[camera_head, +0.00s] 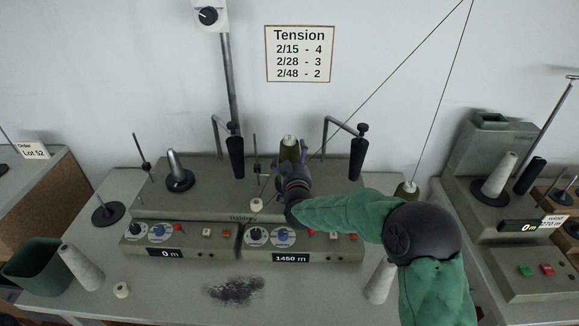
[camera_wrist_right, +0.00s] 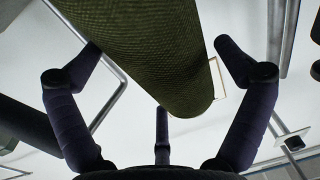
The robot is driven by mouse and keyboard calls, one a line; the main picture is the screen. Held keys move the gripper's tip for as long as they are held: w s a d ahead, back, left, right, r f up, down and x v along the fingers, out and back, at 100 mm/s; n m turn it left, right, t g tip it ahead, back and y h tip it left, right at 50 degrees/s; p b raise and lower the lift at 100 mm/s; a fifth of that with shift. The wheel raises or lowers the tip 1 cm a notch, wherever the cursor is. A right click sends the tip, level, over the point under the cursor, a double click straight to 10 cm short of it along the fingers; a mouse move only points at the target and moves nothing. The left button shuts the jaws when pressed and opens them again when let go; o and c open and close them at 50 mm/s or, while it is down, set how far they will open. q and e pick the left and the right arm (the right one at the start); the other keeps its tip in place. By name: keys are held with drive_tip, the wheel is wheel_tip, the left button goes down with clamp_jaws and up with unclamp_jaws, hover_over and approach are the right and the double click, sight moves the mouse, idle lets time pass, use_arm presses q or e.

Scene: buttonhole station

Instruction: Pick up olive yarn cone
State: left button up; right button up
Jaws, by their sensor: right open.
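The olive yarn cone (camera_head: 289,149) stands upright on the winding machine, its pale tip pointing up. In the right wrist view the olive yarn cone (camera_wrist_right: 150,45) is large and close, with its green woven surface between my spread fingers. My right gripper (camera_head: 291,168) is open in front of the cone and hides its lower part. In the wrist view my right gripper (camera_wrist_right: 156,48) has a finger on either side of the cone; gaps show near the fingers, and I cannot tell whether any touches. My left gripper is not in view.
The machine (camera_head: 200,205) has dark tension posts (camera_head: 236,157) beside the cone. A grey cone (camera_head: 82,268) and a green bin (camera_head: 35,268) stand at left.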

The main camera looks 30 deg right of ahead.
drive_tip(key=shift+x, duration=0.85)
drive_tip(key=shift+r, duration=0.1)
drive_tip(key=c, duration=1)
drive_tip(key=shift+a, duration=0.1)
drive_tip(key=shift+c, duration=0.5)
